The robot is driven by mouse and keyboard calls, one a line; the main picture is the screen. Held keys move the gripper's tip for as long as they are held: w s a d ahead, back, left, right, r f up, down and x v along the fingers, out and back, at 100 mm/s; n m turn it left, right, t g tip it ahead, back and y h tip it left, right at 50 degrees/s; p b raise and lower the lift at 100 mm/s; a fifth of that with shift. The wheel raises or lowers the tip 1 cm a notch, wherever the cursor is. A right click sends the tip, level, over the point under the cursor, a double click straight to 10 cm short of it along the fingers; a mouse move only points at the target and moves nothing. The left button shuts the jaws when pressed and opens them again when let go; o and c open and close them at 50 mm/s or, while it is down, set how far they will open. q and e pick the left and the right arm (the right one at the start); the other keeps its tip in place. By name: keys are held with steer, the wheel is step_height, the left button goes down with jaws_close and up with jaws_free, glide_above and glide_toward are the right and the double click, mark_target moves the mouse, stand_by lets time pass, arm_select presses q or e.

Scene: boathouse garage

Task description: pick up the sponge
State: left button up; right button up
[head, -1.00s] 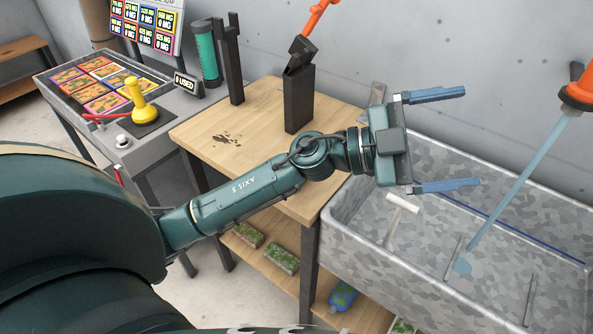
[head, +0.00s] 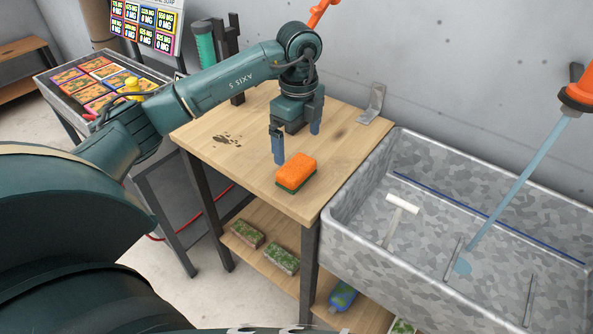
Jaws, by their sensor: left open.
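The sponge (head: 297,170), orange on top with a dark green underside, lies flat on the wooden table (head: 240,165) near its right front corner. My left gripper (head: 297,146) points down over the table, just behind the sponge in the picture. Its blue fingers are apart with nothing between them. The left finger comes close to the sponge's upper left edge; I cannot tell whether they touch. My right gripper does not show.
A galvanized trough (head: 420,235) adjoins the table on the right, with a white-headed tool (head: 403,204) inside. A metal bracket (head: 373,103) stands at the table's back right corner. Mossy blocks (head: 281,260) and a blue-green bottle (head: 342,296) sit on the shelf below.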

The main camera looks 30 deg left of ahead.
mark_target(300, 167)
arm_select(q)
steer(key=f, duration=0.4)
steer(key=f+p, duration=0.1)
steer(key=f, duration=0.4)
steer(key=shift+w+d, duration=0.15)
steer(key=shift+w, duration=0.05)
steer(key=shift+c, duration=0.2)
steer(key=c, duration=0.8)
